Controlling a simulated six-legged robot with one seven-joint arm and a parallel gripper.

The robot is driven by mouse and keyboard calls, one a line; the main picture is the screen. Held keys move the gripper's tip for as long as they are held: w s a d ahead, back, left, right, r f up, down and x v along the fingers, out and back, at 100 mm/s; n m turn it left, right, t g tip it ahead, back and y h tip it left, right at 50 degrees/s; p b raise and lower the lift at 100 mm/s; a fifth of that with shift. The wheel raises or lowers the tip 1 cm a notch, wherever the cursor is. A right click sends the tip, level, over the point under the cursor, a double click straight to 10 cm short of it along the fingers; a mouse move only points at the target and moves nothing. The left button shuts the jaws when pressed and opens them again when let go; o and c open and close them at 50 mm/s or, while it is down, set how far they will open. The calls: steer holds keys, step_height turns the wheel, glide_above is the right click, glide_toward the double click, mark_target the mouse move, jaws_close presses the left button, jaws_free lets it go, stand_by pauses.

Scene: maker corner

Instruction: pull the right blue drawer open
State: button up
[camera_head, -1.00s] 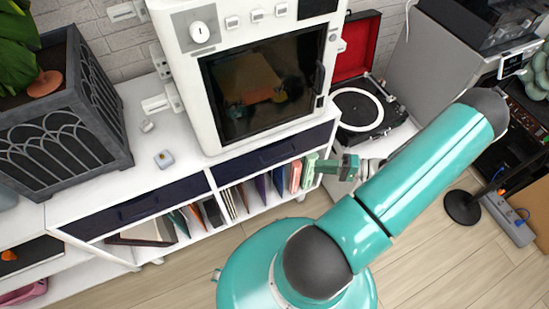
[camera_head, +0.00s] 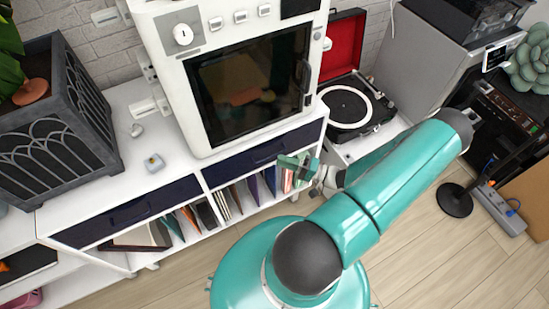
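The right blue drawer (camera_head: 236,166) is a long dark navy front under the white oven-like machine, with a handle (camera_head: 270,153) near its middle. It looks shut, flush with the white cabinet. A matching left blue drawer (camera_head: 128,213) is also shut. I see no clear contact with the handle. The fingers are small and overlap, so their opening is unclear.
The white machine (camera_head: 160,50) stands on the cabinet top. A record player (camera_head: 350,105) with a red lid is at its right. Books (camera_head: 210,212) fill the shelf below. A planter (camera_head: 60,130) is at left. A black lamp base (camera_head: 455,200) stands on the wooden floor.

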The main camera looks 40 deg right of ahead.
steer(key=x, duration=0.3)
steer(key=shift+w+a, duration=0.2)
steer(key=shift+w, duration=0.15)
steer(key=shift+c, duration=0.2)
jaws_close()
steer(key=shift+s, duration=0.15)
